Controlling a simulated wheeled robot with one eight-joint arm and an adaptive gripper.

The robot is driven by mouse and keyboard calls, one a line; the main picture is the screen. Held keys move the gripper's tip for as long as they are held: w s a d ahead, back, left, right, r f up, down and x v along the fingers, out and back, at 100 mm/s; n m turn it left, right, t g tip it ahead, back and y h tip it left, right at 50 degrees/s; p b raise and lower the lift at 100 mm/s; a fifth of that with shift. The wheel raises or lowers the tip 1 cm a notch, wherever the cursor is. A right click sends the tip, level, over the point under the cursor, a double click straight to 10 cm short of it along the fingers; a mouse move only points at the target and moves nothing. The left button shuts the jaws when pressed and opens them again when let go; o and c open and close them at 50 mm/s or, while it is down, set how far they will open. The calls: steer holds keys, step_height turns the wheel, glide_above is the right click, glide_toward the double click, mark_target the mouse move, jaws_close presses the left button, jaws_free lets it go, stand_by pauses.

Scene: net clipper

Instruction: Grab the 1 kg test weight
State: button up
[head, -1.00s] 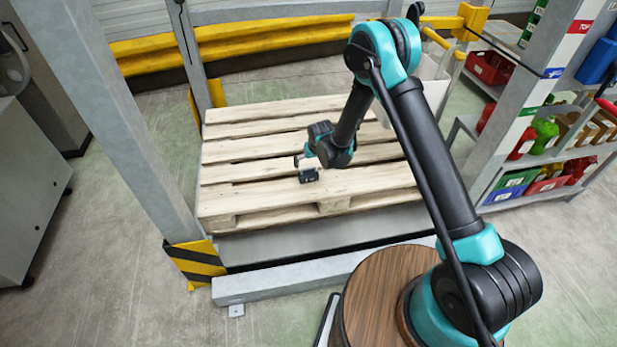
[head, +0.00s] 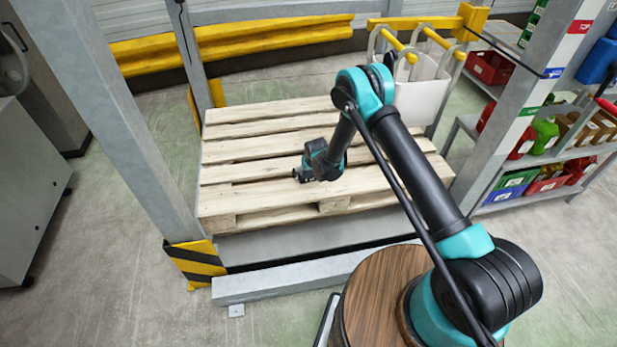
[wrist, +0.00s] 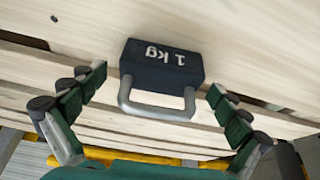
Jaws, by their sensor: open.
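The 1 kg test weight (wrist: 162,66) is a dark block with a grey metal handle (wrist: 157,105) and white "1 kg" lettering. It lies on the wooden pallet (head: 262,128). My gripper (wrist: 155,88) is open, with one finger on each side of the weight in the wrist view and a visible gap on both sides. The handle points towards the gripper's palm. In the head view my gripper (head: 302,175) is low over the front half of the pallet, and the weight is mostly hidden or cannot be told apart from the dark fingers there.
A grey post (head: 125,115) stands left of the pallet and another (head: 530,95) to the right. Shelves with coloured bins (head: 515,180) are at the right. A yellow rail (head: 240,32) runs behind. The rest of the pallet top is clear.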

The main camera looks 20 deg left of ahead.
steer(key=shift+w+a+f, duration=0.15)
steer(key=shift+f, duration=0.4)
steer(key=shift+c, duration=0.5)
steer(key=c, duration=1.8)
steer(key=shift+r, duration=0.15)
